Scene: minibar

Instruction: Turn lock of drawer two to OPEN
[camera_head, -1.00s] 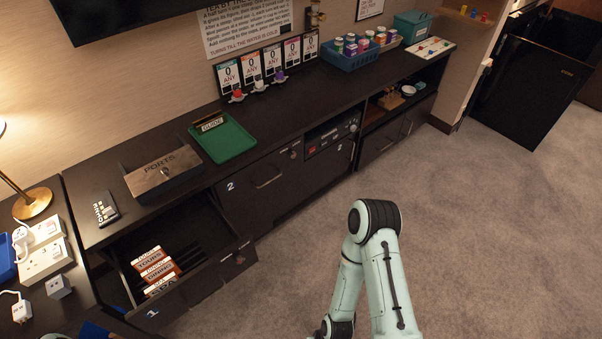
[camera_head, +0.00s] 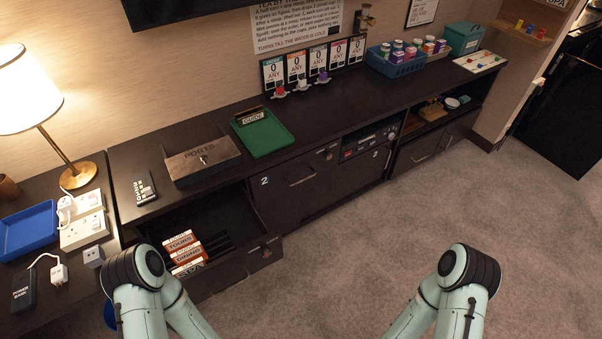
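Drawer two (camera_head: 290,200), dark with a white 2 at its upper left and a bar handle, is shut in the middle of the long cabinet. A small lock (camera_head: 328,153) sits at its upper right corner; its lettering and the way it points are too small to read. Drawer one (camera_head: 237,270) stands pulled out to the left of drawer two, with several labelled boxes (camera_head: 183,250) inside. My two arms come in at the bottom, well in front of the cabinet. Both grippers are below the picture's edge, out of view.
On the cabinet top are a PORTS box (camera_head: 203,160), a green GUIDE tray (camera_head: 264,138) and a blue basket (camera_head: 396,66). A desk with a lamp (camera_head: 60,130) and a blue tray (camera_head: 28,232) stands at the left. The carpet (camera_head: 350,245) before drawer two is clear.

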